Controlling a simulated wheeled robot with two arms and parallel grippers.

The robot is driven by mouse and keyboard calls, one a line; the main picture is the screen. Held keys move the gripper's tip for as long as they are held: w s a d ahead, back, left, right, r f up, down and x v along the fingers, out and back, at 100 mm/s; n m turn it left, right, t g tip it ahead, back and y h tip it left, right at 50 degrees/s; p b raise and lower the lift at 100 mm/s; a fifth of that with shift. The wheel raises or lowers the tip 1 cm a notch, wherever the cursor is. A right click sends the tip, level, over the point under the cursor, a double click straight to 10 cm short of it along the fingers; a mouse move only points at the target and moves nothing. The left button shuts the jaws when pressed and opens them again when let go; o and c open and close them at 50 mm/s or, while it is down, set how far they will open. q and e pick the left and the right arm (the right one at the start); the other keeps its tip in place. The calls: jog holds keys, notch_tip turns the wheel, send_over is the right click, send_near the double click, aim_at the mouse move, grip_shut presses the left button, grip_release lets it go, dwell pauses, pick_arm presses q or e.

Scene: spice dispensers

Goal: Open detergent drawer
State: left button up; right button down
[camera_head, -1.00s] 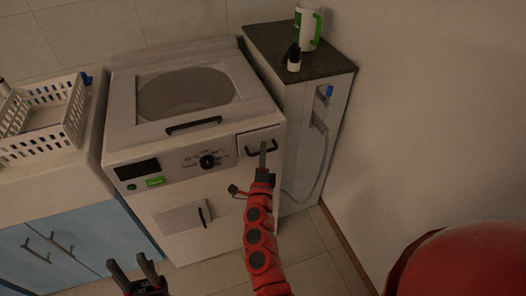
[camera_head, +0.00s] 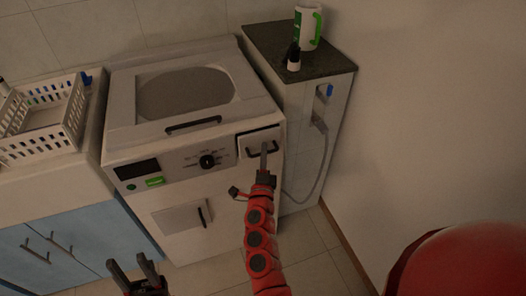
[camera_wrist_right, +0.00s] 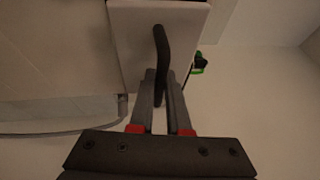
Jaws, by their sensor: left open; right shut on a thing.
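The detergent drawer (camera_head: 260,140) is a white panel with a dark handle at the upper right of the washing machine's (camera_head: 170,190) front. A thin dark line shows along its top edge. My right gripper (camera_head: 264,155) is at the drawer's handle. In the right wrist view the drawer front (camera_wrist_right: 133,42) is at the top, and its dark handle (camera_wrist_right: 161,45) runs down between the fingers of my right gripper (camera_wrist_right: 163,85), which is shut on it. My left gripper (camera_head: 133,270) is open and empty, low in front of the machine, apart from it.
A white basket (camera_head: 45,112) stands on the counter at left, above blue cabinet doors (camera_head: 80,250). A dark-topped side cabinet (camera_head: 297,45) at right carries a white and green jug (camera_head: 307,27) and a small bottle (camera_head: 293,57). A wall closes the right side.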

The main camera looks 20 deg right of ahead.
jog(key=s+b, duration=0.2)
jog(key=s, duration=0.7)
jog(key=shift+s+d, duration=0.15)
jog(key=shift+s, duration=0.25)
jog(key=c, duration=1.2)
grip_release()
jog(key=shift+o, duration=0.2)
jog(key=v, duration=0.7)
jog(key=shift+s, duration=0.25)
